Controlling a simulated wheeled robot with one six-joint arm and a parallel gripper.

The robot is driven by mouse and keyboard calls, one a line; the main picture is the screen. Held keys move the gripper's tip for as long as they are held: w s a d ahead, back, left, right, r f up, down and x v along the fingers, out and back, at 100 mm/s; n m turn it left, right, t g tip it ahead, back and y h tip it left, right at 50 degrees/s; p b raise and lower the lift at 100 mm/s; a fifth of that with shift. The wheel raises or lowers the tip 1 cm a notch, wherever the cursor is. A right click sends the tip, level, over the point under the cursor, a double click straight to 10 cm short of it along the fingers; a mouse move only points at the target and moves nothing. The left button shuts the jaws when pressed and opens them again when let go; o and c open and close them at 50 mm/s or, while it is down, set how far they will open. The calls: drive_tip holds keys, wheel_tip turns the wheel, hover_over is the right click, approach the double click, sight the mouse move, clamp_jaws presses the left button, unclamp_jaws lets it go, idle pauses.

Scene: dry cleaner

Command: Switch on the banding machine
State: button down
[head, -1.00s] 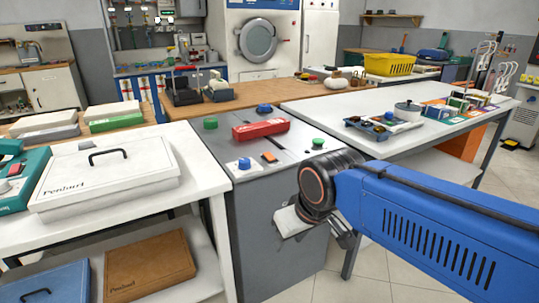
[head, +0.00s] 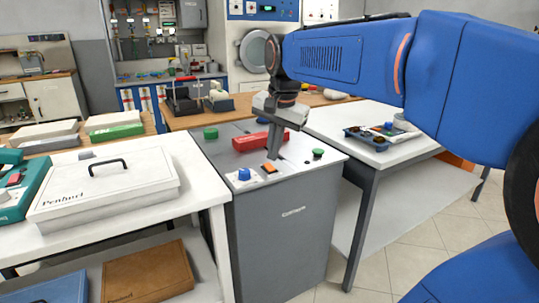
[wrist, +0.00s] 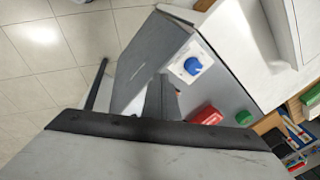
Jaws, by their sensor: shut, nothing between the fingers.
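The banding machine (head: 275,235) is a grey cabinet between two white tables, with controls on its flat top. An orange rocker switch (head: 268,169) sits near the front edge, beside a blue knob (head: 244,174) on a white plate. My gripper (head: 272,156) points down just above and behind the orange switch, shut and empty. Whether it touches is not clear. In the wrist view my fingers (wrist: 163,95) cover nearly all of the switch; only an orange sliver (wrist: 178,94) shows. The blue knob (wrist: 192,66) is plain there.
A red block (head: 250,141) lies behind the switch, with a green button (head: 210,133) at the back left and another (head: 318,153) at the right. A white case (head: 105,190) stands on the left table. The right table holds a dark tray (head: 368,140).

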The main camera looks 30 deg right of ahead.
sight(269, 163)
drive_tip(key=w+d+r+m, duration=0.5)
drive_tip(key=w+d+m, duration=0.1)
drive_tip(key=w, duration=0.4)
drive_tip(key=shift+w+d+r+g, duration=0.2)
drive_tip(key=shift+w+g, duration=0.1)
drive_tip(key=shift+g, duration=0.1)
drive_tip(key=w+f, duration=0.1)
drive_tip(key=f, duration=0.8)
drive_tip(key=w+f, duration=0.1)
drive_tip(key=f, duration=0.3)
drive_tip(key=shift+w+f, duration=0.3)
drive_tip(key=shift+f, duration=0.1)
drive_tip(key=shift+w+a+f, duration=0.1)
drive_tip(key=shift+w+f+g, duration=0.1)
drive_tip(key=shift+f+g, duration=0.1)
drive_tip(key=shift+g, duration=0.1)
drive_tip(key=shift+s+r, duration=0.1)
drive_tip(key=shift+s, duration=0.1)
